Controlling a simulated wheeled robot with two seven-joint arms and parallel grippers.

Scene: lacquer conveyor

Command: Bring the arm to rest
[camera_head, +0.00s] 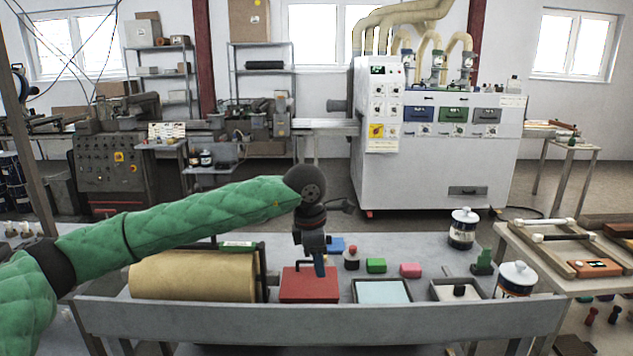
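My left arm, in a green quilted sleeve, reaches in from the left over the grey bench (440,322). My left gripper (319,270) points down just above or at a red box (301,288). A blue piece shows at its fingertips; I cannot tell whether it is a fingertip or a held thing, nor whether the fingers are open. My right gripper is not in view.
A paper roll (190,278) lies left of the red box. A tray (355,292) with a pale blue sheet, green (376,265) and pink (410,270) blocks, and white-lidded cans (463,230) stand to the right. A large white machine (440,150) stands behind.

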